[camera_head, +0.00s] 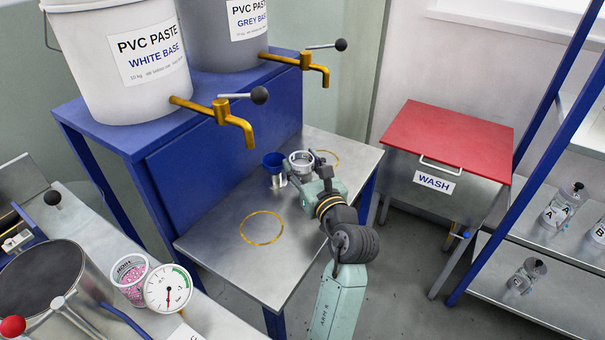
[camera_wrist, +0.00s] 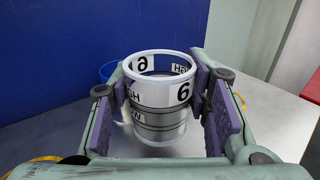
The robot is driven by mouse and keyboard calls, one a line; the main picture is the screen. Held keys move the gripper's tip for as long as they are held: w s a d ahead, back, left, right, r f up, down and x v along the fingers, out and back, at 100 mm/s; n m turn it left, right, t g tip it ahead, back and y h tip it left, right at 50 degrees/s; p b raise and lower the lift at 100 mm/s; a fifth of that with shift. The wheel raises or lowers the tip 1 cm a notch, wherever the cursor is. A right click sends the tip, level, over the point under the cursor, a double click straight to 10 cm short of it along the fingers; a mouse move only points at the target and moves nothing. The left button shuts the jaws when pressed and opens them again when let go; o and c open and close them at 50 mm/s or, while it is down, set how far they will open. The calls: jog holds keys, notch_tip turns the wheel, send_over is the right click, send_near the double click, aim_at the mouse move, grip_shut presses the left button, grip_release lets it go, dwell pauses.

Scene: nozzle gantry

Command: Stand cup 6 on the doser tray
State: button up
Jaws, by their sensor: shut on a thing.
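Cup 6 (camera_wrist: 160,122) is a silvery cup with a white rim band printed with a 6. It is upright between the purple pads of my gripper (camera_wrist: 165,105), which is shut on it. In the head view, cup 6 (camera_head: 301,167) and my gripper (camera_head: 318,180) are at the far part of the steel table. I cannot tell whether the cup's base touches the table. No label marks a doser tray; part of a lever device (camera_head: 20,240) shows at the left edge.
The steel table (camera_head: 215,225) has yellow rings (camera_head: 262,228). A blue-rimmed funnel or cup (camera_head: 273,163) is close left of cup 6. Brass taps (camera_head: 235,122) overhang the table. The left bench holds a pot (camera_head: 65,300), gauge (camera_head: 169,288) and pink-filled cup (camera_head: 131,282).

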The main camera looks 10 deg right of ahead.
aim_at(302, 177)
jog(key=shift+f, duration=1.7)
jog(key=shift+f, duration=0.1)
jog(key=shift+f, duration=0.15)
jog(key=o, duration=1.3)
jog(key=shift+o, duration=0.2)
